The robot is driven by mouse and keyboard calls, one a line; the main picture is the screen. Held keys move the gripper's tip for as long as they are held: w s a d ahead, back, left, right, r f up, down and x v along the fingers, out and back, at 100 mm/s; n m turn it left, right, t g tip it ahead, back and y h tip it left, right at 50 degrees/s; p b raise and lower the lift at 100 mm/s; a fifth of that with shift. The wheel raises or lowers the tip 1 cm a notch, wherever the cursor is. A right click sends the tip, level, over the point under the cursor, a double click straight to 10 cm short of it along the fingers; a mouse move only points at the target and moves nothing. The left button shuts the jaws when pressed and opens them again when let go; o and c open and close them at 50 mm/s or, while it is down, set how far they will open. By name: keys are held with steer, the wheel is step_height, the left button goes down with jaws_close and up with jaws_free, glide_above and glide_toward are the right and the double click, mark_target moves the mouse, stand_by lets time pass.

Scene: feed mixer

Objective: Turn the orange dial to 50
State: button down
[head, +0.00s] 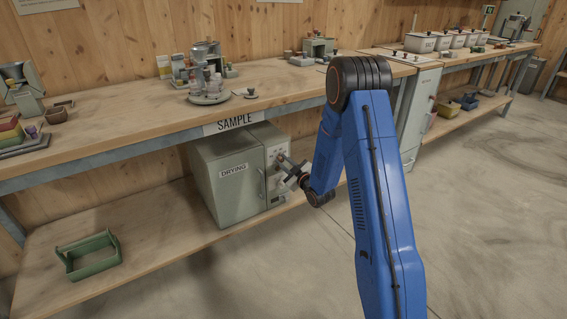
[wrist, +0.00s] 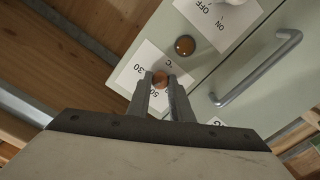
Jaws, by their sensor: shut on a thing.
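The orange dial (wrist: 160,77) sits on a white scale label (wrist: 138,74) on the front panel of the pale green drying oven (head: 222,178). On the label I can read 30, part of 50 and °C. My gripper (wrist: 160,84) has a finger on either side of the dial and is shut on it. In the head view my gripper (head: 286,170) is at the oven's control panel, and it hides the dial there. The dial's pointer cannot be made out, so I cannot tell its setting.
A round amber lamp (wrist: 185,45) and an ON/OFF label (wrist: 212,18) lie beside the dial. A grey bar handle (wrist: 258,68) stands out from the oven door. The oven is on the lower shelf (head: 160,240) under the workbench (head: 130,118). A green carrier (head: 88,256) stands left.

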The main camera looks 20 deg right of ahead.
steer(key=n, duration=0.4)
steer(key=shift+n, duration=0.3)
steer(key=n, duration=0.4)
steer(key=shift+f, duration=0.1)
steer(key=shift+s+n, duration=0.1)
steer(key=shift+n, duration=0.2)
steer(key=c, duration=1.6)
jaws_free()
steer(key=v, duration=1.7)
steer(key=shift+s, duration=0.2)
